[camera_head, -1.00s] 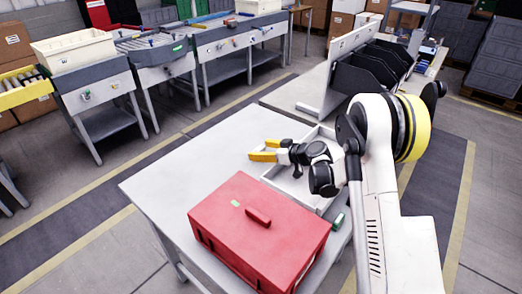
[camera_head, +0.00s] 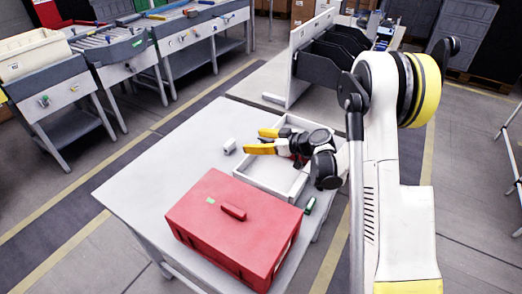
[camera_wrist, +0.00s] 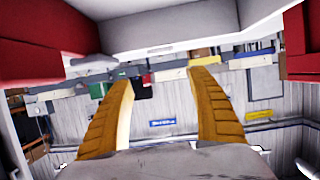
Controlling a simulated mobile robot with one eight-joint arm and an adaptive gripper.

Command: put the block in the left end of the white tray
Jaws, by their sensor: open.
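A small pale grey piece, likely the block (camera_head: 229,147), lies on the table just left of the white tray. The white tray (camera_head: 290,192) stands behind the red box, and my arm and gripper hide part of its inside. My gripper (camera_head: 267,141) has two yellow fingers that point left over the tray's left part. The fingers are apart with nothing between them, as the wrist view (camera_wrist: 160,78) also shows. The block is off the fingertips, to their left. I cannot make the block out surely in the wrist view.
A large red box (camera_head: 210,222) with a handle stands in front of the tray. A small dark green object (camera_head: 309,205) lies right of it. A rack with black dividers (camera_head: 330,60) stands behind. The table's left part (camera_head: 150,185) is clear.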

